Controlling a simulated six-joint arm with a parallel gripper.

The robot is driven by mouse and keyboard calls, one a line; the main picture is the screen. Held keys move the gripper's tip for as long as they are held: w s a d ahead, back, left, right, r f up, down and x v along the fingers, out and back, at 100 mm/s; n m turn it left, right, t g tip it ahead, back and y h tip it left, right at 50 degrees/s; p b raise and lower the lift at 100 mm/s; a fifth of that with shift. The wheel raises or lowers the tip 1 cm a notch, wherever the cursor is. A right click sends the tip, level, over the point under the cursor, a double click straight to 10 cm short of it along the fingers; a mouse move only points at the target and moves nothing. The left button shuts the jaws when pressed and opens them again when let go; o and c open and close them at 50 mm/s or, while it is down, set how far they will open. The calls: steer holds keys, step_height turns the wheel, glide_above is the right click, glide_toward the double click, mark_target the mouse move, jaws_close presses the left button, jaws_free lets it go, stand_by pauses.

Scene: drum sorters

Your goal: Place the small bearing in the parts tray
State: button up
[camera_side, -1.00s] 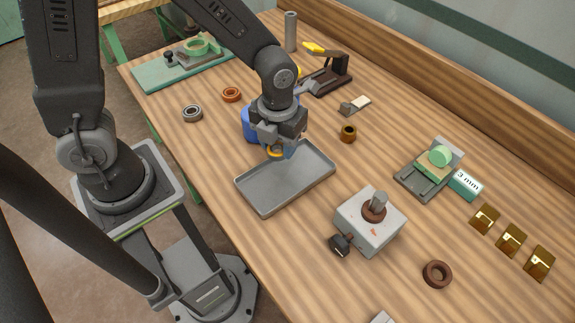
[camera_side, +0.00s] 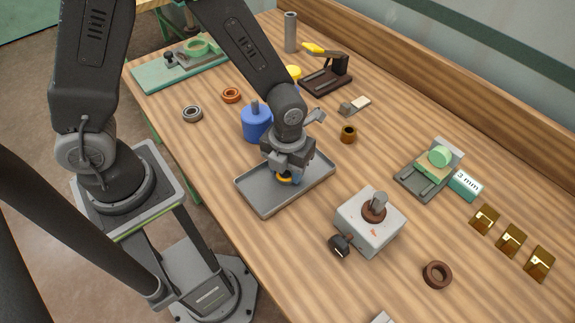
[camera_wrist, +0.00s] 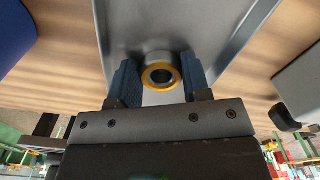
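The small bearing (camera_wrist: 161,76) has a yellow-orange outer ring and a dark centre. My gripper (camera_wrist: 162,80) is shut on it, with one blue finger on each side. In the side view my gripper (camera_side: 288,176) is over the middle of the parts tray, and a yellow edge of the bearing (camera_side: 284,181) shows at the fingertips. The parts tray (camera_side: 262,204) is a shallow grey metal tray with a low rim; no other part shows in it. I cannot tell whether the bearing touches the tray floor.
A blue cylinder (camera_side: 256,124) stands just behind the tray. A grey block with a knob (camera_side: 360,228) stands close to its right. A grey bearing (camera_side: 192,114), an orange ring (camera_side: 231,95) and a brown bushing (camera_side: 348,134) lie on the bench. The bench left of the tray is clear.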

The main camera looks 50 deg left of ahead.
steer(key=o, duration=0.4)
step_height(320, 180, up, 12)
steer(key=shift+s+a+r+n+t, duration=0.95)
steer(key=shift+s+a+r+n, duration=0.9)
steer(key=shift+n, duration=3.4)
steer(key=shift+s+a+r+n+t, duration=1.15)
steer(key=shift+r+n, duration=1.05)
steer(key=shift+n, duration=3)
steer(key=shift+s+a+r+n+t, duration=0.7)
steer(key=shift+s+a+r+n, duration=1.15)
steer(key=shift+n, duration=3.4)
steer(key=shift+w+r, duration=0.2)
